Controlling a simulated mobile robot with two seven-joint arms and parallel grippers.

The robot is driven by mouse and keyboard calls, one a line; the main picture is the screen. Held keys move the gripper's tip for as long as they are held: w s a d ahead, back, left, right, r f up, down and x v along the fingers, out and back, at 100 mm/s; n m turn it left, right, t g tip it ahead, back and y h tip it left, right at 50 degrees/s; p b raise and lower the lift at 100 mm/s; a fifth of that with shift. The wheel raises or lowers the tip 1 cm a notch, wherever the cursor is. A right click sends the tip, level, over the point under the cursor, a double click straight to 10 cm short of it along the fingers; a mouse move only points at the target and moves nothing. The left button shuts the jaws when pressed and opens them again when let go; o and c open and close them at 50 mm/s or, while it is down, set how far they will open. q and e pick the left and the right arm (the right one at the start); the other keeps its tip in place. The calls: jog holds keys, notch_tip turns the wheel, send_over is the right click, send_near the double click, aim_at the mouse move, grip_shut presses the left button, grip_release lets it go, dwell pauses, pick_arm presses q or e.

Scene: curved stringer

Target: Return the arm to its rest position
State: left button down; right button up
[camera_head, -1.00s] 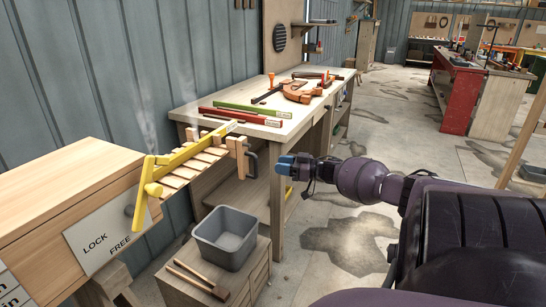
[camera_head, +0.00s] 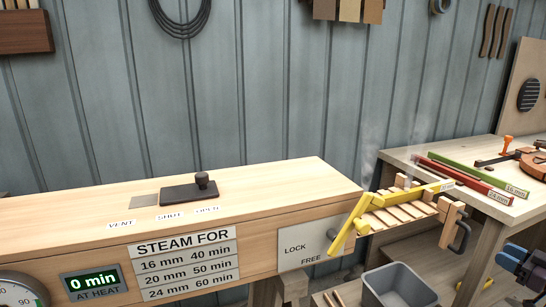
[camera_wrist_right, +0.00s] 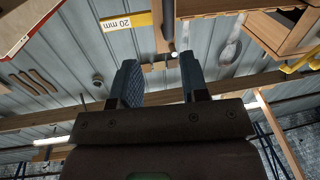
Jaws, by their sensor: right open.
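My right gripper (camera_head: 522,262) shows at the lower right edge of the head view, with blue fingertips and a dark body. It stands to the right of the slatted rack and clear of it. In the right wrist view my right gripper (camera_wrist_right: 160,82) has its two blue fingers apart and nothing between them. A yellow strip with a "20 mm" label (camera_wrist_right: 126,22) shows beyond the fingers there. My left gripper is in neither view.
A wooden steam box (camera_head: 270,220) has a dark sliding vent cover (camera_head: 188,192) on top. A slatted rack (camera_head: 405,212) with a yellow bar sticks out at its right end. A grey bin (camera_head: 398,285) stands below. A workbench (camera_head: 430,170) holds red and green bars and clamps.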

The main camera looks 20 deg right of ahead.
jog(key=w+a+f+n+g+h, duration=0.1)
jog(key=w+a+f+n+h, duration=0.15)
jog(key=a+f+h, duration=0.2)
jog(key=s+a+f+g+p, duration=0.1)
jog(key=s+a+f, duration=0.25)
jog(key=a, duration=0.45)
jog(key=s+a+f+g+p, duration=0.1)
jog(key=s+a+f+g, duration=0.1)
jog(key=a+f, duration=0.45)
pick_arm(q)
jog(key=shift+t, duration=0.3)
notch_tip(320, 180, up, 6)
jog(key=p, duration=0.5)
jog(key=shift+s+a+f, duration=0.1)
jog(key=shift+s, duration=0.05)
pick_arm(e)
jog(key=s+a+m, duration=0.1)
jog(key=s+a, duration=0.5)
jog(key=a, duration=0.3)
jog(key=s+a+r+m+g, duration=0.1)
jog(key=s+a+m, duration=0.1)
jog(key=s+a, duration=0.4)
jog(key=s+a+r+m+g, duration=0.1)
jog(key=s+a+m, duration=0.1)
jog(key=s+a, duration=0.5)
jog(key=a, duration=0.6)
jog(key=shift+r, duration=0.15)
jog(key=shift+s+a+y, duration=0.1)
jog(key=shift+y, duration=0.15)
